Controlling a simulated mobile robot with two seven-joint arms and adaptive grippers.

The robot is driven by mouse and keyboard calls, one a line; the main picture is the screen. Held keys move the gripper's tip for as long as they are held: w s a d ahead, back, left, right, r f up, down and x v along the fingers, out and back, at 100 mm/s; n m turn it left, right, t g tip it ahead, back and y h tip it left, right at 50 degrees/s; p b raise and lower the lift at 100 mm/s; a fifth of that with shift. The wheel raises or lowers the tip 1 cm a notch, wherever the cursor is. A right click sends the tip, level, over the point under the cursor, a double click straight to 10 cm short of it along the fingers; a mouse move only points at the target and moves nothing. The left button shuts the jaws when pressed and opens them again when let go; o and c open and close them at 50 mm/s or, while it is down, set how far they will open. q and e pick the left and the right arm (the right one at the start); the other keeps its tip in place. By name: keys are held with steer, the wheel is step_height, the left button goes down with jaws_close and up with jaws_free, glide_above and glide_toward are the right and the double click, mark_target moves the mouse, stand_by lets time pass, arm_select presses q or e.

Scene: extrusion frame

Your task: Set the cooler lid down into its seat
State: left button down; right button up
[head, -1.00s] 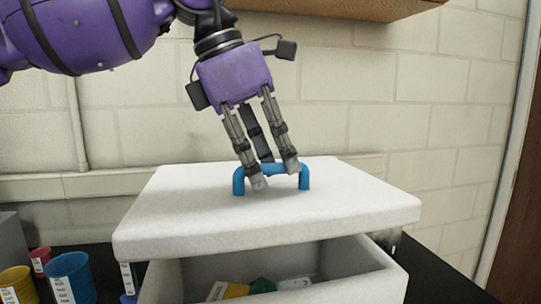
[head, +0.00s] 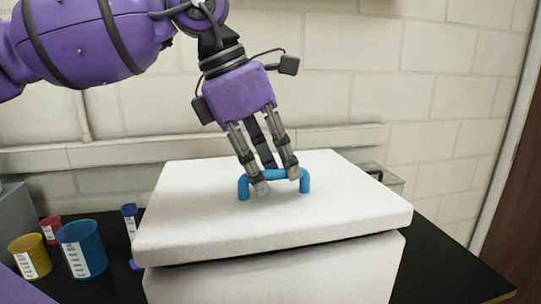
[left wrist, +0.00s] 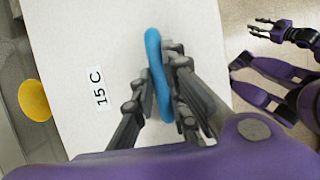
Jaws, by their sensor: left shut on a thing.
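The white cooler lid (head: 345,215) with its blue handle (head: 243,188) lies over the top of the white cooler box (head: 290,275). A thin dark gap shows between lid and box along the front; I cannot tell whether the lid touches the rim. My left gripper (head: 277,182) is shut on the blue handle from above. In the left wrist view the handle (left wrist: 154,55) runs between the fingers, and the lid (left wrist: 85,40) bears a "15 C" label. My right gripper (left wrist: 262,28) shows at the upper right of that view, fingers apart and empty. The box's inside is hidden.
A yellow cup (head: 30,256), a blue cup (head: 80,250), a red cup (head: 50,229) and a slim blue container (head: 130,222) stand left of the cooler on the black table (head: 440,265). A metallic object (head: 390,181) is behind its right side. The table's right front is clear.

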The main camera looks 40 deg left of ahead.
arm_select(q)
steer(key=shift+f+p, duration=0.3)
steer(key=shift+f, duration=0.55)
stand_by(0.9)
steer(key=c, duration=1.7)
jaws_free()
steer(key=shift+o, duration=0.2)
steer(key=v, duration=1.2)
steer(key=shift+w, duration=0.1)
